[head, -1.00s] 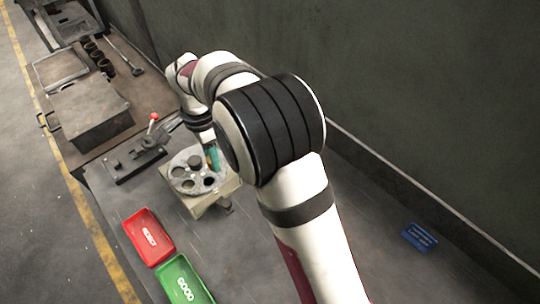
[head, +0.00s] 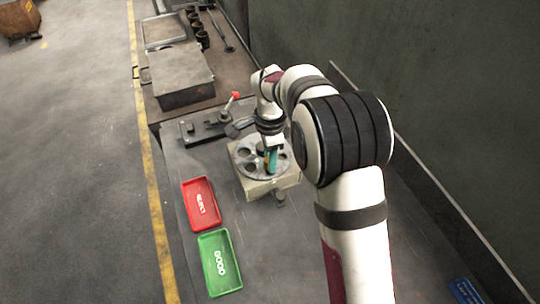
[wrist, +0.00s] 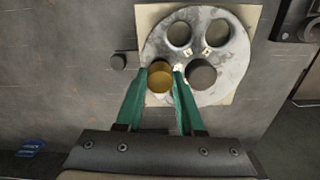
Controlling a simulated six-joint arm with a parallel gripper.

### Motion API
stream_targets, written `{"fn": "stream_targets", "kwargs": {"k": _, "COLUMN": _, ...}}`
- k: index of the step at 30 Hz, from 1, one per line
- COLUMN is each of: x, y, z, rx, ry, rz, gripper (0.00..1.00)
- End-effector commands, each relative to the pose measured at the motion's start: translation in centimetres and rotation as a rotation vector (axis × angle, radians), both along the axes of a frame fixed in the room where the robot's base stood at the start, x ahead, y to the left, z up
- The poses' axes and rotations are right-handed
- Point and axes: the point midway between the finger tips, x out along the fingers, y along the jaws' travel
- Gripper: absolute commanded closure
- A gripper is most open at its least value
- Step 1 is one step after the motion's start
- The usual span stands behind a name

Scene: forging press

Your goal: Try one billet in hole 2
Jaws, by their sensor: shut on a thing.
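The round grey plate with several holes (wrist: 226,72) sits on a pale square block, and it shows in the head view too (head: 240,152). My gripper (wrist: 160,72) has green fingers shut on a brass-coloured billet (wrist: 160,80). The billet is at the near-left hole position of the plate in the wrist view. I cannot tell how deep it sits or whether it has entered the hole. In the head view my gripper (head: 271,160) points down at the plate, and the fingers partly hide the billet. Hole numbers are not readable.
A clamp with a red-knobbed lever (head: 215,122) and a grey box (head: 180,75) stand farther back. A wall runs along the right.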

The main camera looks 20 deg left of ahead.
Motion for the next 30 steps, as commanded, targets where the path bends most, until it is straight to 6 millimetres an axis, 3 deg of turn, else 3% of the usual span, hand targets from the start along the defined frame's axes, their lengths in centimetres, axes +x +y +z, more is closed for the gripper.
{"fn": "stream_targets", "kwargs": {"k": 30, "x": 0.0, "y": 0.0, "z": -1.0, "rx": 0.0, "ry": 0.0, "rz": 0.001, "gripper": 1.0}}
